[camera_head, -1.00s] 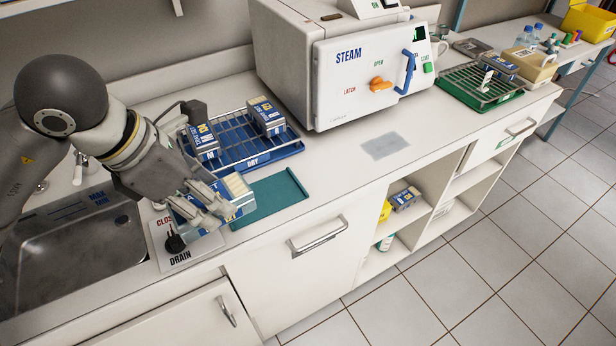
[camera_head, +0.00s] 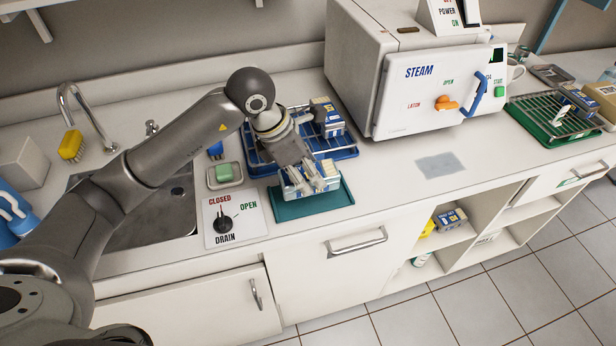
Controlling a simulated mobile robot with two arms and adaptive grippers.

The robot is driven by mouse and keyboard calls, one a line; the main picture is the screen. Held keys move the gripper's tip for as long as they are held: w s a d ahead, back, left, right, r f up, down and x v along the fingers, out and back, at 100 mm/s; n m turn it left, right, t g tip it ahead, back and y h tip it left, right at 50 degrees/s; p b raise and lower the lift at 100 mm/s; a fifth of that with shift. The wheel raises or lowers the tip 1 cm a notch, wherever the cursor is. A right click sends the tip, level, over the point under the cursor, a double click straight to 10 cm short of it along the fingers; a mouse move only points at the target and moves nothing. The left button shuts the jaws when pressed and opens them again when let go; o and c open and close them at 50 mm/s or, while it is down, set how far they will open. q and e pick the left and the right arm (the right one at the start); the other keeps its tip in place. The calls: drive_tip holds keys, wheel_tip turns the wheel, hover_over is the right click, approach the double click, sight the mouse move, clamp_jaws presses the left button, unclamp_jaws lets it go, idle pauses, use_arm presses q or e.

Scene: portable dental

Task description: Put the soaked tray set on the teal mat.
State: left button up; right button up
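The tray set (camera_head: 296,191), a small box with blue-and-white sides, is over the teal mat (camera_head: 322,208) in the head view. My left gripper (camera_head: 318,182) comes down on it from above, its fingers shut on the set. The set is at or just above the mat; I cannot tell whether it touches. The gripper hides part of the set, and the front and right parts of the mat show bare. My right gripper is out of view.
Behind the mat is a blue wire rack (camera_head: 345,154) with a similar box (camera_head: 327,118). The sink (camera_head: 150,215) and drain knob (camera_head: 223,222) are left. The steam sterilizer (camera_head: 425,95) stands right. The counter between mat and sterilizer is clear except for a grey patch (camera_head: 440,164).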

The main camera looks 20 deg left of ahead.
sight(308, 181)
use_arm(q)
drive_tip(key=shift+w+f, duration=0.25)
drive_tip(key=f, duration=0.1)
drive_tip(key=f+p, duration=0.1)
drive_tip(key=f, duration=0.1)
drive_tip(key=shift+w+d, duration=0.1)
drive_tip(key=shift+w, duration=0.1)
drive_tip(key=shift+f, duration=0.3)
drive_tip(key=shift+f, duration=0.15)
drive_tip(key=o, duration=1.2)
